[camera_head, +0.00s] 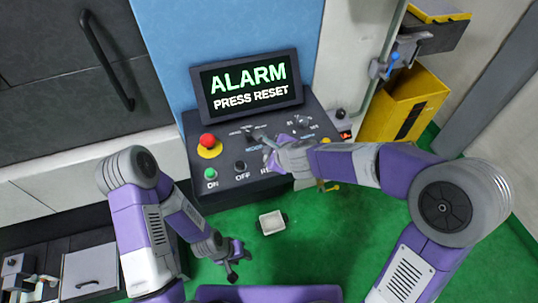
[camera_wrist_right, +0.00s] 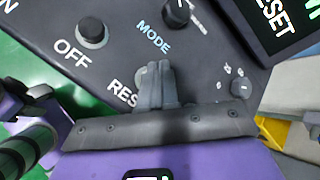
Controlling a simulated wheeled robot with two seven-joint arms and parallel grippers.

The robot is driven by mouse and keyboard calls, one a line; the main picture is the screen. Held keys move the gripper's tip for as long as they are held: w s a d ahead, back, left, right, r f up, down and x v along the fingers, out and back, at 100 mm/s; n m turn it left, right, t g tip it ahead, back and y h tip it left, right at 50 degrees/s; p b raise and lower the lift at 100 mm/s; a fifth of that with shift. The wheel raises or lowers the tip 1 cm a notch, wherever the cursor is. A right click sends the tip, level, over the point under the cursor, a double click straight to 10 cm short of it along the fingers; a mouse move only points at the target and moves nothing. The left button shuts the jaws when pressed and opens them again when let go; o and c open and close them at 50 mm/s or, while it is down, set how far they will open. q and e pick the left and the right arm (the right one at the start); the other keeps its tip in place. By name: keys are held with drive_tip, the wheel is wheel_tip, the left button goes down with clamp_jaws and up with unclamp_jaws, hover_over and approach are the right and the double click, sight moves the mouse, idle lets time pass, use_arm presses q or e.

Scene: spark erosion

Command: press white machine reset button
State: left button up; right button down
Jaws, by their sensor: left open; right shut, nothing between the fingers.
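The dark control panel (camera_head: 222,186) bears a label starting "RES", partly covered by my right gripper (camera_head: 270,152). In the right wrist view, the shut fingertips of the right gripper (camera_wrist_right: 156,72) are over the panel, right at that label. A pale edge of the reset button (camera_wrist_right: 139,76) shows just left of the fingertips; the rest is hidden behind them. I cannot tell whether they touch it. The screen (camera_head: 248,85) reads "ALARM PRESS RESET". My left gripper (camera_head: 232,274) is open and empty, low over the green floor.
On the panel are a red emergency knob (camera_head: 207,141) on a yellow base, a green ON button (camera_head: 210,174), a black OFF button (camera_wrist_right: 92,32) and a MODE knob (camera_wrist_right: 176,12). A white box (camera_head: 271,222) lies on the floor. A yellow bin (camera_head: 405,108) stands right.

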drive_tip(key=shift+f+b, duration=0.3)
drive_tip(key=shift+f, duration=0.1)
idle(0.5)
drive_tip(key=shift+r+p, duration=0.85)
drive_tip(key=shift+r, duration=0.1)
wheel_tip(320, 180, up, 5)
drive_tip(key=p, duration=0.5)
idle(0.5)
